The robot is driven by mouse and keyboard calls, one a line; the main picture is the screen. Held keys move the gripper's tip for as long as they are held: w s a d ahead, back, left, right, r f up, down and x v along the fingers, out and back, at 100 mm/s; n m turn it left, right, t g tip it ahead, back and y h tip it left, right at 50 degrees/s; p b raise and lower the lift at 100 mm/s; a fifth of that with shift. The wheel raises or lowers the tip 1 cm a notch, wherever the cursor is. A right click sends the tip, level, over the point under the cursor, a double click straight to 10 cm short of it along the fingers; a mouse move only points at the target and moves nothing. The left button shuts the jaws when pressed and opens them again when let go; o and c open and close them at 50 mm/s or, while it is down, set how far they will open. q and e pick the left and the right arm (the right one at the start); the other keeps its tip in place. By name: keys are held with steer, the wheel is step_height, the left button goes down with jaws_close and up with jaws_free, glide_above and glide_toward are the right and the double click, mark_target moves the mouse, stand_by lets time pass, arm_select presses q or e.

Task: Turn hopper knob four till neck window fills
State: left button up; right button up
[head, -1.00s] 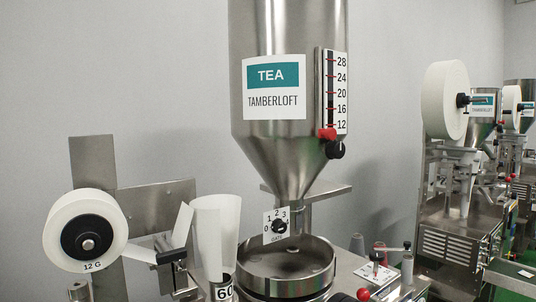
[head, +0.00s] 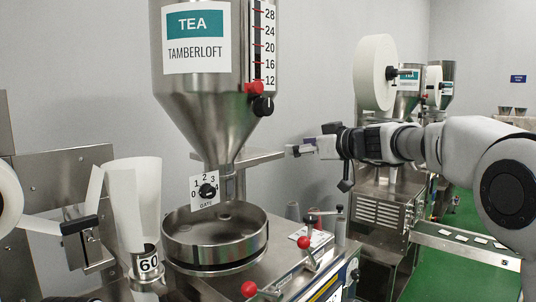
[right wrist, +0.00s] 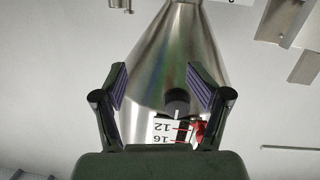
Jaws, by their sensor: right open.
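The steel hopper (head: 205,95) with a TEA TAMBERLOFT label narrows to a neck above a round steel pan (head: 215,238). On the neck, a black gate knob (head: 207,191) sits on a white plate marked 0 to 4; its exact pointing is too small to tell. I cannot make out a neck window or its fill. My right gripper (head: 291,150) is right of the hopper cone, pointing left, apart from the gate knob. In the right wrist view its fingers (right wrist: 156,74) are open and empty, with the cone behind. My left gripper is out of view.
A second black knob (head: 263,106) and red pointer (head: 254,88) sit by the level scale (head: 263,45). A paper tube (head: 135,200) stands left of the pan. Red-balled levers (head: 303,242) stand at front right. A steel shelf (head: 250,158) juts behind the neck.

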mark_target(269, 108)
steer(key=a+r+n+y+p, duration=0.1)
steer(key=r, duration=0.2)
steer(key=a+r+p, duration=0.1)
steer(key=a+r, duration=0.1)
steer(key=r, duration=0.1)
steer(key=a+r+n+y+p, duration=0.1)
steer(key=r, duration=0.2)
steer(key=shift+w+a+r+n+t+y+p, duration=0.25)
steer(key=shift+a+r+n+t+y+p, duration=0.05)
steer(key=shift+r+p, duration=0.1)
steer(key=p+x, duration=0.1)
steer(key=x, duration=0.1)
steer(key=p+x, duration=0.1)
steer(key=shift+w+a+f+p, duration=0.2)
steer(key=shift+a+p, duration=0.1)
steer(key=shift+a, duration=0.15)
steer(key=shift+a+f, duration=0.1)
steer(key=shift+a, duration=0.05)
steer(key=shift+w+f, duration=0.1)
steer(key=shift+d, duration=0.2)
steer(key=c, duration=1.1)
